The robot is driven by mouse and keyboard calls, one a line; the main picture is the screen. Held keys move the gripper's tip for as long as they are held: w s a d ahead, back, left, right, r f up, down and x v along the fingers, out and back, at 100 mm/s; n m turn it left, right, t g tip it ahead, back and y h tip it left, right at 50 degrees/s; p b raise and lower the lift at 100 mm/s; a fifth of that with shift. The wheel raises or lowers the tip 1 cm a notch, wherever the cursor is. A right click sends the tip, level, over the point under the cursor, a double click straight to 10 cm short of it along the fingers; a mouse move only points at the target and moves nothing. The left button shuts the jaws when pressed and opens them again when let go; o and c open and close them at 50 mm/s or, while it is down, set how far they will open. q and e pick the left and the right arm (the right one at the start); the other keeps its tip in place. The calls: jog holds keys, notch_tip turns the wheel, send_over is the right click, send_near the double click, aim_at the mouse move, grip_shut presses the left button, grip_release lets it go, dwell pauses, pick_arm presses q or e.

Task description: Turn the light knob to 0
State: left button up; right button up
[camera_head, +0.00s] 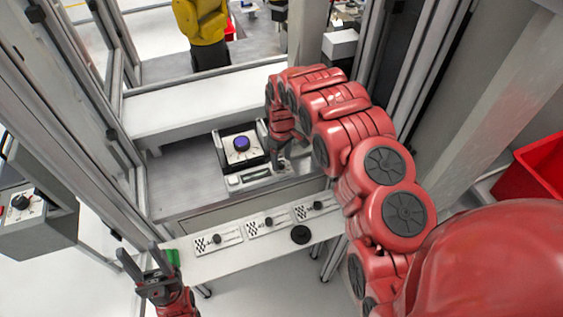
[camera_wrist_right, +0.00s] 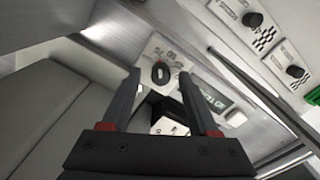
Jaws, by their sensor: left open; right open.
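A dark round knob (camera_wrist_right: 160,73) sits on a white panel with printed marks around it, in the right wrist view. It shows between and beyond the fingers of my right gripper (camera_wrist_right: 160,88), which is open and empty. I cannot read the knob's setting. In the head view my right gripper (camera_head: 280,162) is low over the right end of the panel strip (camera_head: 250,178) and hides that part. My left gripper (camera_head: 145,265) is open and empty, near the left end of the front ledge.
A box with a blue-purple knob (camera_head: 241,143) stands left of my right gripper. A green object (camera_head: 173,257) is beside my left gripper. Another knob box (camera_head: 20,201) is far left.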

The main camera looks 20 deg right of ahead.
jog(key=shift+s+f, duration=0.1)
jog(key=shift+f, duration=0.2)
jog(key=shift+c, duration=0.2)
grip_shut()
